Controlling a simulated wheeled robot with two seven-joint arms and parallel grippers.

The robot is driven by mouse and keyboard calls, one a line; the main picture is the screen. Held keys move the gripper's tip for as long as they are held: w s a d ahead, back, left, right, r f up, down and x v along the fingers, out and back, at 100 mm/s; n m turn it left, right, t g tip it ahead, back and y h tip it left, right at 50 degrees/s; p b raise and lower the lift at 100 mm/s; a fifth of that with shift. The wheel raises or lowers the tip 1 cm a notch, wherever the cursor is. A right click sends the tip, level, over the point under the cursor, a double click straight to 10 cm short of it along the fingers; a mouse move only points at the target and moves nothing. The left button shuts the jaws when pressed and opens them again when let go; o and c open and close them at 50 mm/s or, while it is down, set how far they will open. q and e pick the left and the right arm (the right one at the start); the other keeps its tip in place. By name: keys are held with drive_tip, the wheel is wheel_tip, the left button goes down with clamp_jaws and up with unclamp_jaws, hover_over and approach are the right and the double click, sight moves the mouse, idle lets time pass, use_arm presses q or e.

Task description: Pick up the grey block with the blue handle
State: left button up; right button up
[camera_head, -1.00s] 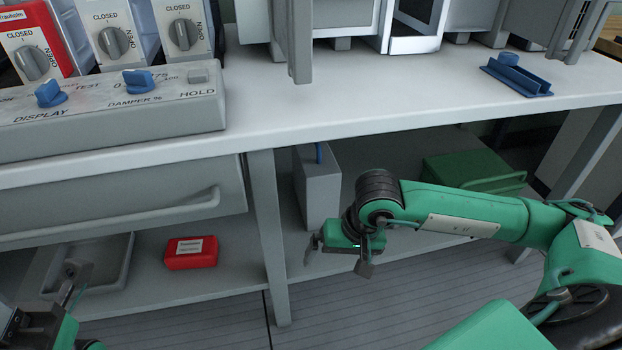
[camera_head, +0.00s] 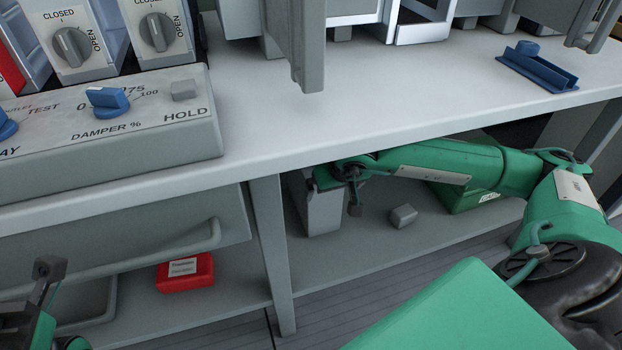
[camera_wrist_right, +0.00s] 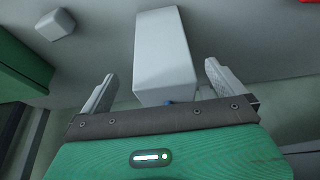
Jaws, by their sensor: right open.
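The grey block (camera_head: 322,212) stands upright on the lower shelf under the workbench, beside the bench leg. My right gripper (camera_head: 328,199) is at its top and hides the upper part and the handle in the head view. In the right wrist view, the block (camera_wrist_right: 166,50) lies between the two spread fingers of my right gripper (camera_wrist_right: 160,71), with a gap on each side. A small bit of the blue handle (camera_wrist_right: 168,102) shows near the gripper's palm. My left gripper (camera_head: 48,270) is at the lower left, far from the block; its jaw opening is unclear.
A small grey block (camera_head: 403,216) and a green box (camera_head: 462,197) are on the same shelf, right of the grey block. The bench leg (camera_head: 272,250) is close on the left. The worktop (camera_head: 400,105) is overhead. A red case (camera_head: 185,272) lies left of the leg.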

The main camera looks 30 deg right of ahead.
drive_tip(key=w, duration=0.2)
drive_tip(key=w+d, duration=0.1)
drive_tip(key=w, duration=0.2)
drive_tip(key=shift+w+d, duration=0.15)
drive_tip(key=shift+w, duration=0.2)
drive_tip(key=w, duration=0.2)
drive_tip(key=shift+w+d+f, duration=0.1)
drive_tip(key=shift+w+d, duration=0.15)
drive_tip(key=shift+w, duration=0.05)
drive_tip(key=shift+f+b, duration=0.4)
drive_tip(key=shift+f, duration=0.35)
drive_tip(key=shift+w+d+f+b, duration=0.15)
drive_tip(key=shift+w+f+b, duration=0.2)
drive_tip(key=shift+f, duration=0.25)
drive_tip(key=shift+c, duration=0.2)
drive_tip(key=c, duration=1.4)
drive_tip(key=shift+r, duration=0.1)
drive_tip(key=c, duration=0.3)
drive_tip(key=shift+r, duration=0.15)
